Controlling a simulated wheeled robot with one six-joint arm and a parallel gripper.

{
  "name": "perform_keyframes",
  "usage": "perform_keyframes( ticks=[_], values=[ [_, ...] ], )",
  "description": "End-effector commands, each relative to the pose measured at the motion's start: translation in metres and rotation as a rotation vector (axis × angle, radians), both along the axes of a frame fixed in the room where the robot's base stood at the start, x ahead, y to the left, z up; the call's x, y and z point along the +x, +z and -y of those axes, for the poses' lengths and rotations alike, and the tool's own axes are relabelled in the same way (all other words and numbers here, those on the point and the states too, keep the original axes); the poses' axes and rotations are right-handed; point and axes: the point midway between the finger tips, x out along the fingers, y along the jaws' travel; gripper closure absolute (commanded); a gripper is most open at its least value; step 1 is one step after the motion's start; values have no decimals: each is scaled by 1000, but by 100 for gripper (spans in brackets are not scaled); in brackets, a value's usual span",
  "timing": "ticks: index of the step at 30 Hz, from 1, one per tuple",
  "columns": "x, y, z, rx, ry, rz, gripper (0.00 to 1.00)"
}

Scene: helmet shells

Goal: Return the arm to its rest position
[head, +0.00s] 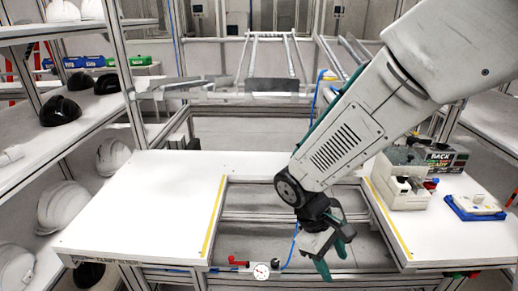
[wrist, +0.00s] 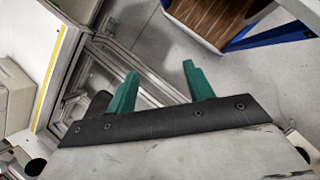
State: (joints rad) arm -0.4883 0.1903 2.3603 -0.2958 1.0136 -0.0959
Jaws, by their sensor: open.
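My white arm comes in from the upper right in the head view. My gripper (head: 332,262) hangs at its end over the gap between the two white table sections, pointing down. In the wrist view my gripper (wrist: 160,88) shows two green fingers spread apart with nothing between them. Beyond the fingers are the grey floor and metal frame bars.
The left white tabletop (head: 140,205) is bare, with a yellow strip at its edge. The right tabletop (head: 450,243) holds a white-grey device (head: 402,185), a box (head: 445,158) and a blue tray (head: 475,207). Shelves (head: 85,120) with helmets (head: 62,205) stand left.

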Motion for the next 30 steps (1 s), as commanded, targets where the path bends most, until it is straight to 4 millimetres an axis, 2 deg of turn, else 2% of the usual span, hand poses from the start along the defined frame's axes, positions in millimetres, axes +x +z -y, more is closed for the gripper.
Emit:
perform_keyframes(
  ticks=[1, 6, 15, 21, 26, 30],
  values=[
    [-6, 20, 10, 20, -70, 26, 48],
    [-35, 71, 37, 85, -286, 90, 48],
    [-90, 137, 72, 234, -595, 241, 48],
    [-113, 165, 90, 319, -708, 386, 48],
    [-120, 179, 102, 342, -750, 473, 48],
    [-120, 182, 106, 342, -769, 491, 48]
  ],
)
